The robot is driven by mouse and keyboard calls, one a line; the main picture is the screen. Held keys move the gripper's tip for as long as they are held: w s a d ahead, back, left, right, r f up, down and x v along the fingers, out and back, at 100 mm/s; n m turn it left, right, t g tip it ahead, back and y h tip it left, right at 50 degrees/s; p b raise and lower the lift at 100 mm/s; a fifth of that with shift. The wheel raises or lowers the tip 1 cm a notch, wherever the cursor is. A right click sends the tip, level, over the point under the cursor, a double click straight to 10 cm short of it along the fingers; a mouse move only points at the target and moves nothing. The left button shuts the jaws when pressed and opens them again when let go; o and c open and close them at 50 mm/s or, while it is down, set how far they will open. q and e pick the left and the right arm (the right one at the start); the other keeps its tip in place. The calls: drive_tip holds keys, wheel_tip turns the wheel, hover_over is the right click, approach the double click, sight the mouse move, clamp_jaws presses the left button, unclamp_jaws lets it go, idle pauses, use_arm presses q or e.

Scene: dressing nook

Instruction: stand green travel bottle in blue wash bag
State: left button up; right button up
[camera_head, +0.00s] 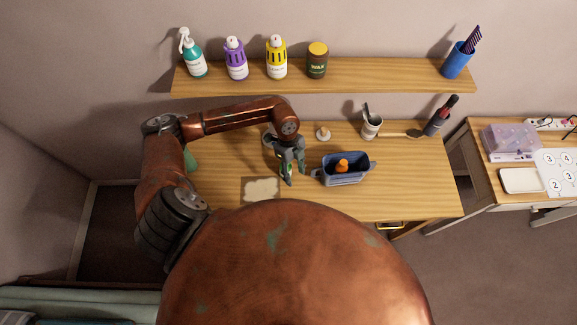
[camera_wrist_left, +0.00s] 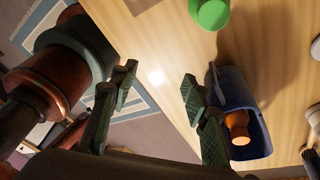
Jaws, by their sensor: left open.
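The blue wash bag (camera_head: 329,180) stands open on the dressing table, right of my left gripper (camera_head: 287,180). An orange-topped item (camera_head: 342,166) is inside it. In the left wrist view, the wash bag (camera_wrist_left: 261,143) is beside the right-hand finger, with the orange top in it. A round green object, apparently the green travel bottle (camera_wrist_left: 209,13), stands at the top edge, cut off by the frame and beyond the fingers. My left gripper (camera_wrist_left: 158,98) is open and empty, pointing down.
A shelf (camera_head: 360,77) above the table (camera_head: 410,185) holds several bottles, a jar and a blue cup. A cream mat (camera_head: 262,189) lies near the front edge.

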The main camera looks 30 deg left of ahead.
use_arm(q)
drive_tip(key=w+a+r+y, duration=0.1)
drive_tip(key=a, duration=0.1)
drive_tip(key=w+a+r+n+t, duration=0.1)
drive_tip(key=w+a, duration=0.1)
drive_tip(key=w+a+r+y, duration=0.1)
drive_tip(key=a, duration=0.2)
drive_tip(key=shift+w+a+r+n+t+y, duration=0.1)
drive_tip(key=shift+w+r+n+t+y, duration=0.1)
drive_tip(key=shift+r+n+t+y, duration=0.15)
drive_tip(key=shift+a+f, duration=0.1)
drive_tip(key=shift+f, duration=0.2)
drive_tip(key=shift+w+d+f+p, duration=0.15)
drive_tip(key=shift+f+p, duration=0.4)
drive_tip(key=shift+f, duration=1.2)
drive_tip(key=shift+d+f+p, duration=0.15)
drive_tip(key=shift+f+p, duration=0.35)
drive_tip(key=shift+f, duration=1.2)
drive_tip(key=shift+c, duration=0.2)
drive_tip(key=c, duration=0.9)
clamp_jaws()
